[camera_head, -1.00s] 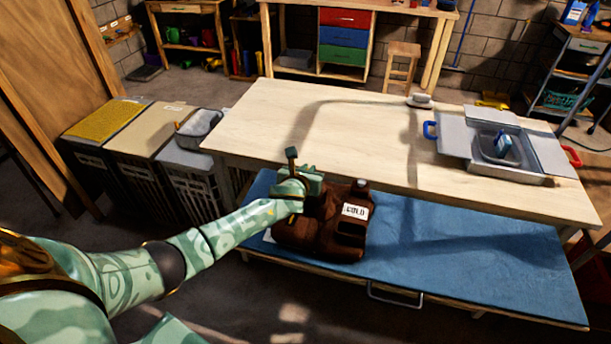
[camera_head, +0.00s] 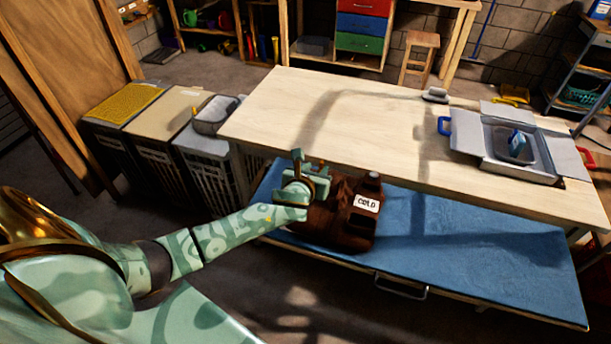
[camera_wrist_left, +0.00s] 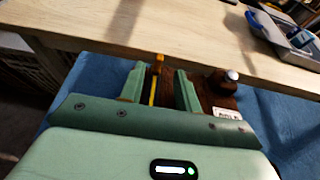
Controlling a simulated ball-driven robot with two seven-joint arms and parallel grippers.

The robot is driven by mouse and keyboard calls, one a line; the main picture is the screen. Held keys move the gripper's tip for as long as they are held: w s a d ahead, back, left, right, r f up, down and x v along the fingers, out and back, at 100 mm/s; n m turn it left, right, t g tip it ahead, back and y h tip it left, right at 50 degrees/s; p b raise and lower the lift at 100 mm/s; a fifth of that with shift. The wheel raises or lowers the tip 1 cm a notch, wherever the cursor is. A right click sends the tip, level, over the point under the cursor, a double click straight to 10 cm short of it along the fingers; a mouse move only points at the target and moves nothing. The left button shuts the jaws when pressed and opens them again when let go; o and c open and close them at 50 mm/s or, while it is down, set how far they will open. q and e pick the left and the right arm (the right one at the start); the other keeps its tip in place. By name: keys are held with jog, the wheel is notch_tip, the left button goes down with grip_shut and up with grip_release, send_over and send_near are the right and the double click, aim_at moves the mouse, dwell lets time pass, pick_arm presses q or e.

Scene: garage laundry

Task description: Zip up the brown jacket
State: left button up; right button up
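The brown jacket (camera_head: 335,222) lies on the blue-topped lower bench, with a white "COLD" label (camera_head: 367,203) on its right part. In the left wrist view the jacket (camera_wrist_left: 211,99) is partly hidden behind my gripper. A yellow zip strip (camera_wrist_left: 152,95) with an orange pull (camera_wrist_left: 158,58) shows between the fingers there. My left gripper (camera_head: 305,178) is over the jacket's left, far part. In the wrist view its fingers (camera_wrist_left: 157,76) are apart, on either side of the zip strip, and do not visibly touch it. My right gripper is not in view.
The pale wooden table (camera_head: 350,120) stands right behind the jacket. A grey tray (camera_head: 500,167) with a blue item is at its right. Hampers (camera_head: 205,150) stand to the left. The blue bench top (camera_head: 480,240) is clear right of the jacket.

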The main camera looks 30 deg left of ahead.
pick_arm(q)
jog(key=p+v, duration=0.2)
jog(key=v, duration=0.7)
